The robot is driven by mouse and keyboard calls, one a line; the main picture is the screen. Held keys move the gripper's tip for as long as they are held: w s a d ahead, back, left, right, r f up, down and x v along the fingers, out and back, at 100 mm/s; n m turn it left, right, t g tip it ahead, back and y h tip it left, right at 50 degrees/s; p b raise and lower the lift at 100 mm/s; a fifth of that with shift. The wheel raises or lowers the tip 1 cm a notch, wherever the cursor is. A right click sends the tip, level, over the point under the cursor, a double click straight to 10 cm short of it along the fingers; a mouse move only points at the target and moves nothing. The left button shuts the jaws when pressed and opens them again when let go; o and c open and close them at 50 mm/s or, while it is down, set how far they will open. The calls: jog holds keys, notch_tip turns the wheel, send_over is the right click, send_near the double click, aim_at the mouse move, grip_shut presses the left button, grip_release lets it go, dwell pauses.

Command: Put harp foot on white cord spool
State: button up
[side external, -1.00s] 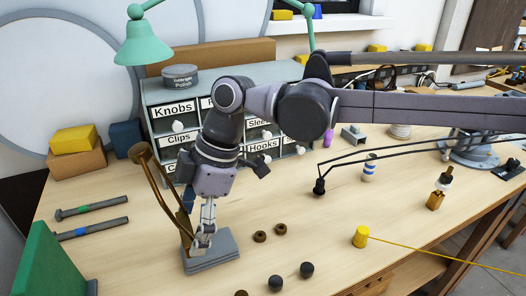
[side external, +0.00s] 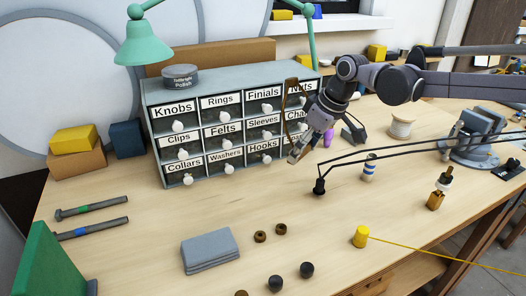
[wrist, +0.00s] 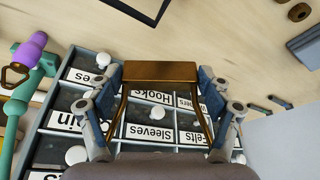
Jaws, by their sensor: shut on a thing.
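My gripper (side external: 297,154) is shut on a bronze harp, a bent loop (side external: 287,100) that rises from the fingers. In the wrist view, the gripper (wrist: 162,88) holds the harp's flat foot (wrist: 161,71) between its two fingers, and the thin legs run back from it. The gripper is in the air in front of the right side of the drawer cabinet. The white cord spool (side external: 400,128) stands upright on the table, right of and apart from the gripper, near the vise. It does not clearly show in the wrist view.
The labelled drawer cabinet (side external: 225,104) stands behind. A purple object (side external: 328,138) is beside the gripper. A vise (side external: 478,135) is at right. A grey pad stack (side external: 210,250) lies at front left.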

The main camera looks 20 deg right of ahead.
jog(key=w+d+r+m+h, duration=0.1)
jog(key=d+r+m, duration=0.15)
jog(key=d, duration=1.15)
jog(key=w+d+r+m+h, duration=0.1)
jog(key=w+d+m, duration=0.15)
jog(key=d, duration=1.05)
jog(key=s+d+r, duration=0.2)
jog(key=s+d, duration=0.1)
jog(key=d, duration=0.5)
jog(key=s+d+r, duration=0.2)
jog(key=d+r, duration=0.1)
jog(key=d, duration=0.5)
jog(key=s+d+r, duration=0.2)
jog(key=s+d, duration=0.1)
jog(key=d, duration=0.5)
send_over(408, 117)
jog(key=s, duration=0.2)
jog(key=shift+m+t, duration=0.3)
jog(key=shift+t, duration=0.1)
jog(key=f, duration=0.6)
jog(key=shift+w+d+f, duration=0.2)
jog(key=shift+w+f, duration=0.05)
jog(key=shift+f, duration=2.15)
jog(key=o, duration=1.6)
jog(key=shift+f, duration=0.15)
jog(key=shift+c, duration=0.2)
